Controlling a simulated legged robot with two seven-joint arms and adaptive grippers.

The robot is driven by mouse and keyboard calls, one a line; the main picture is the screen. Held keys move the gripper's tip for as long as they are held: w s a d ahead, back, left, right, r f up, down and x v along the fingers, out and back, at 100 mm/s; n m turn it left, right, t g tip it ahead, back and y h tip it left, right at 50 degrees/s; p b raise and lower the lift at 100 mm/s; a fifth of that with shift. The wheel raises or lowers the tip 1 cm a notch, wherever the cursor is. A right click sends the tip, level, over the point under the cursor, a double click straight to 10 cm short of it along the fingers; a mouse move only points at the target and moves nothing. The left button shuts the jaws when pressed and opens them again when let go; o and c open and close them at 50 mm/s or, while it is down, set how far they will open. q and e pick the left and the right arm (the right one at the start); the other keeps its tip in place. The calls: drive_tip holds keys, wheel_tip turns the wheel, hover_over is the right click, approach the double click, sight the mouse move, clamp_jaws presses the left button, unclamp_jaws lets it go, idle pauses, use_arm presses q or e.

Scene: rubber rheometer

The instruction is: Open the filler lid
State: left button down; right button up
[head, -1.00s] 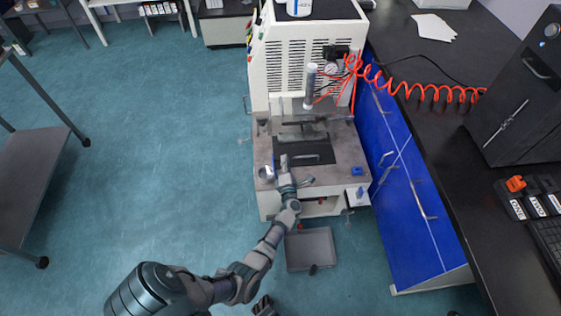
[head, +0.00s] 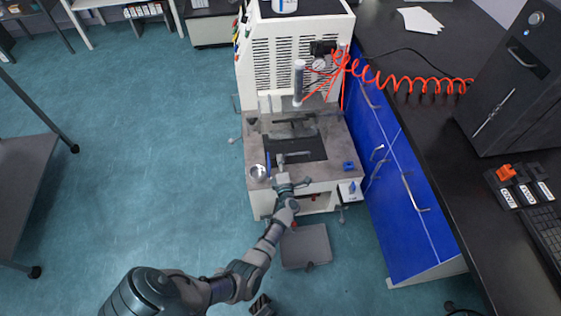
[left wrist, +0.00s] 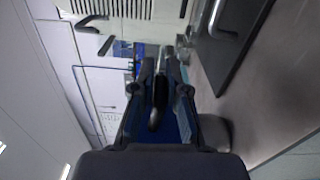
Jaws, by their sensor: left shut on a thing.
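My left gripper (head: 285,181) is over the front of the white machine's grey worktop. It also shows in the left wrist view (left wrist: 160,72), with both fingers around a small dark rounded piece (left wrist: 157,98). I cannot tell what this piece is or whether it belongs to a lid. A black plate (head: 305,148) with a metal bar handle (head: 296,155) lies flat behind the gripper. The handle also shows at the upper right of the wrist view (left wrist: 226,22). No part is clearly recognisable as the filler lid.
A small metal cup (head: 257,172) stands left of the gripper. A blue item (head: 348,166) sits at the worktop's right side. A grey tray (head: 305,250) lies low in front.

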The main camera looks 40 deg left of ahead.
use_arm(q)
drive_tip(key=c, duration=1.2)
unclamp_jaws()
drive_tip(key=shift+s+f, duration=0.4)
drive_tip(key=shift+f, duration=0.3)
drive_tip(key=shift+w+r, duration=0.1)
drive_tip(key=shift+r, duration=0.05)
use_arm(e)
drive_tip(key=shift+f, duration=0.2)
use_arm(q)
drive_tip(key=shift+r, duration=0.2)
use_arm(e)
drive_tip(key=shift+f, duration=0.1)
drive_tip(key=shift+s+h, duration=0.1)
drive_tip(key=shift+h, duration=0.2)
use_arm(q)
drive_tip(key=shift+d, duration=0.35)
drive_tip(key=v, duration=1.1)
drive_tip(key=shift+s, duration=0.3)
use_arm(e)
drive_tip(key=shift+r, duration=0.2)
